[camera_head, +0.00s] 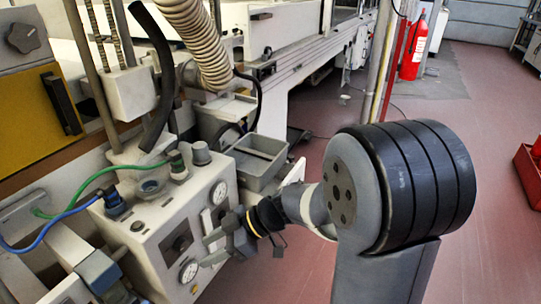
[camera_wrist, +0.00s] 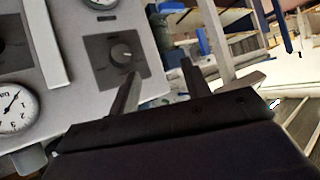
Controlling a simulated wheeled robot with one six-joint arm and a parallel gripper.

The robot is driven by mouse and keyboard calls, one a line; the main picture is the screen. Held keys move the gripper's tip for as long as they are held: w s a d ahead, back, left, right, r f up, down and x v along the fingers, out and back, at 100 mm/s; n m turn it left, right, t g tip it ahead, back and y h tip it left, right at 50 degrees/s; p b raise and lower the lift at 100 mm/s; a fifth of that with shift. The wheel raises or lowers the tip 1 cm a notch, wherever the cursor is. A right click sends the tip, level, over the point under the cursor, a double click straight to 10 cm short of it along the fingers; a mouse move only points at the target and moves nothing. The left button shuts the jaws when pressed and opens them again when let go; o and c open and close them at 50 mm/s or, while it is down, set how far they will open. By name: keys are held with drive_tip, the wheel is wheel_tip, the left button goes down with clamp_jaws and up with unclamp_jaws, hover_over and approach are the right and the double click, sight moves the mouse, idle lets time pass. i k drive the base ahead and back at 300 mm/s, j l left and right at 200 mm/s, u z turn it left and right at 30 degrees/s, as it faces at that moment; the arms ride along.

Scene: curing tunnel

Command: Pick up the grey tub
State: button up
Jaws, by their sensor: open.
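The grey tub (camera_head: 259,160) is an open rectangular container in the head view. It sits beside the machine, just right of the gauge panel, with its opening facing up. My gripper (camera_head: 207,251) is in front of the panel, below and left of the tub and apart from it. Its fingers are spread and empty. In the wrist view my gripper (camera_wrist: 158,78) shows two dark fingers apart, pointing toward the panel's knob area. I cannot make out the tub in the wrist view.
The panel (camera_head: 160,235) carries gauges, knobs and hoses close to my gripper. A ribbed hose (camera_head: 200,40) and a black hose (camera_head: 158,75) hang above. A red extinguisher (camera_head: 414,48) stands behind. The red floor (camera_head: 310,120) right of the machine is mostly clear.

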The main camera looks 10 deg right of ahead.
sight(254, 161)
drive_tip(key=i+j+z, duration=0.1)
drive_tip(key=i+z, duration=0.3)
drive_tip(key=i+j+z, duration=0.2)
drive_tip(key=z, duration=0.25)
drive_tip(key=i+j+z, duration=0.4)
drive_tip(key=k+l, duration=0.1)
